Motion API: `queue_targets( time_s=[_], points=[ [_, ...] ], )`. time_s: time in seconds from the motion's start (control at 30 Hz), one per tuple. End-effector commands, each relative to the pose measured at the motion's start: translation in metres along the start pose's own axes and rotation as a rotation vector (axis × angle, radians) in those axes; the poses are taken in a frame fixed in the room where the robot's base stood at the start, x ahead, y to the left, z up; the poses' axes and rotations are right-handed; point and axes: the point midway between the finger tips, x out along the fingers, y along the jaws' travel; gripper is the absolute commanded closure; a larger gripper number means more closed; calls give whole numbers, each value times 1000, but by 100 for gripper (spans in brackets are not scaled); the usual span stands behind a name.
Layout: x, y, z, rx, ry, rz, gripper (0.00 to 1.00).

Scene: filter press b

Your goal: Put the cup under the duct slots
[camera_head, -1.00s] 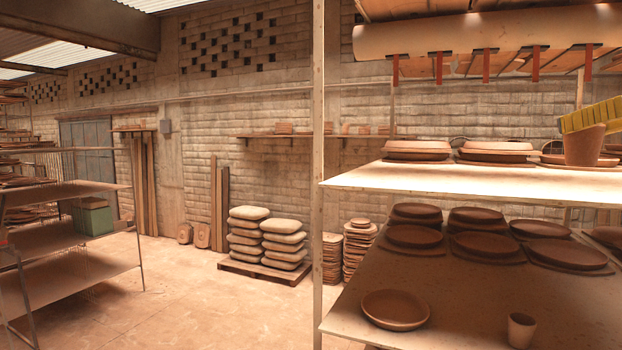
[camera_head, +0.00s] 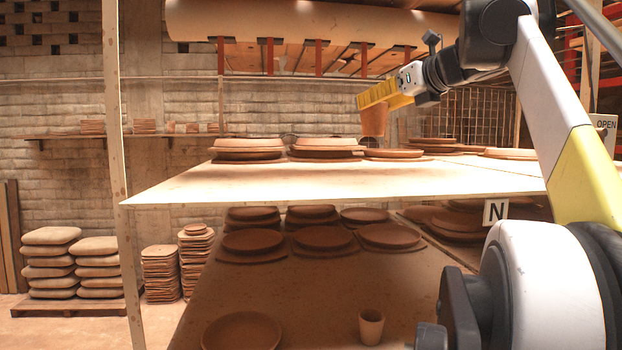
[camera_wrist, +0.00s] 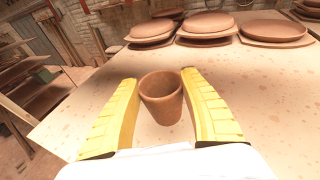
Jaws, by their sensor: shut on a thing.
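My gripper (camera_head: 378,97), with yellow fingers, is shut on a brown clay cup (camera_head: 375,121). It holds the cup upright, above the plates on the upper shelf board. In the wrist view the cup (camera_wrist: 161,97) sits between the two fingers (camera_wrist: 160,92), over the pale board. The duct (camera_head: 320,22) is a long cream cylinder across the top of the head view. Several dark red strips (camera_head: 319,57) hang along its underside; I cannot make out the slots themselves. The held cup is lower than the duct, near its right-hand strips in the picture.
The pale upper board (camera_head: 340,183) has a bare front strip; stacked clay plates (camera_head: 327,145) stand behind it. The lower shelf (camera_head: 290,290) holds more plates, a bowl (camera_head: 242,331) and a second cup (camera_head: 371,326). A wooden post (camera_head: 113,150) stands at the left.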

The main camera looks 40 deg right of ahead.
Motion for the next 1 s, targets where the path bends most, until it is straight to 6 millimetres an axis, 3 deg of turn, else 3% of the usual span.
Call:
queue_targets(
  time_s=[0.17, 0.5, 0.7, 1.0],
  points=[
    [22, 20, -11, -1, 0, 6, 86],
    [88, 70, -41, -1, 0, 4, 86],
    [101, 78, -50, -1, 0, 1, 86],
    [109, 78, -86, 0, 0, 0, 86]
  ],
)
